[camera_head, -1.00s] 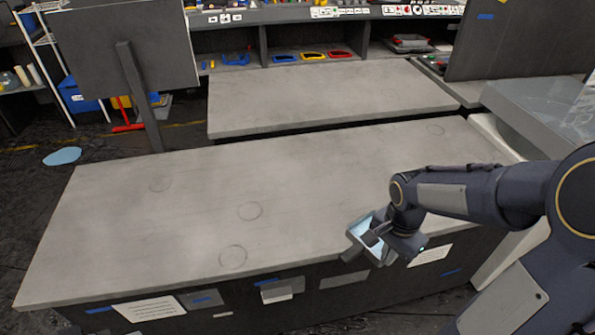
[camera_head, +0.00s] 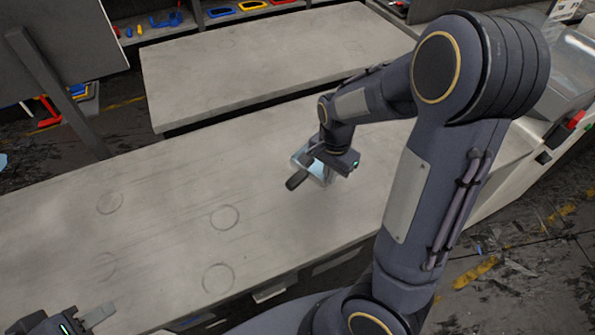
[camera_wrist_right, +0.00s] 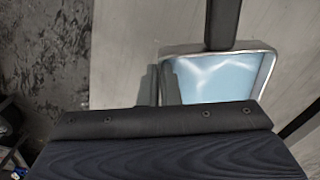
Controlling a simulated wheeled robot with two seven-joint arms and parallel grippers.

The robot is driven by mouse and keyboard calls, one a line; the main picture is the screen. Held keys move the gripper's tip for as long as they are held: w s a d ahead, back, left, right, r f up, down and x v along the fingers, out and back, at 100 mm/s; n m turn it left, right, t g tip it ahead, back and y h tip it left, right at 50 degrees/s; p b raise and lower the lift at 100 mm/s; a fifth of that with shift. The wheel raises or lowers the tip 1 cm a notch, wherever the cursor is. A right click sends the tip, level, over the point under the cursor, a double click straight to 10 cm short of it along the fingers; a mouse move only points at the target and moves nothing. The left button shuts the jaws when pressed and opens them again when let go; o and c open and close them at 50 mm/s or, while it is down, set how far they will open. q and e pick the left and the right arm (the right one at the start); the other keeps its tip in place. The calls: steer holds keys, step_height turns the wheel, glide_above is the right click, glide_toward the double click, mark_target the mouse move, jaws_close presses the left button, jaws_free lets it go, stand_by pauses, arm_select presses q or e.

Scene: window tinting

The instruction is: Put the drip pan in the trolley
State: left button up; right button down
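The drip pan (camera_head: 314,170) is a small light-blue tray with a metallic rim. My right gripper (camera_head: 306,165) is shut on its edge and holds it over the front grey worktable. I cannot make out the trolley with certainty.
The front worktable (camera_head: 160,210) is bare apart from faint ring marks. A second grey table (camera_head: 270,60) stands behind it across a narrow gap. A light-coloured unit with a red part (camera_head: 572,122) stands at the right. Open floor (camera_head: 510,260) lies at the lower right.

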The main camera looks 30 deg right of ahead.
mark_target(318, 171)
steer(key=w, duration=0.1)
steer(key=w+f, duration=0.1)
steer(key=w, duration=0.1)
steer(key=w+f, duration=0.1)
steer(key=shift+w+a, duration=0.2)
steer(key=shift+w, duration=0.05)
steer(key=w+f, duration=0.2)
steer(key=f, duration=0.1)
steer(key=w+f+p, duration=0.1)
steer(key=w+f, duration=0.1)
steer(key=shift+a, duration=0.3)
steer(key=shift+w+f, duration=0.15)
steer(key=shift+f, duration=0.05)
steer(key=shift+w+f, duration=0.2)
steer(key=shift+f, duration=1.55)
steer(key=shift+f, duration=0.25)
steer(key=c, duration=1.6)
jaws_free()
steer(key=shift+r, duration=0.1)
steer(key=shift+c, duration=0.2)
steer(key=shift+r, duration=0.1)
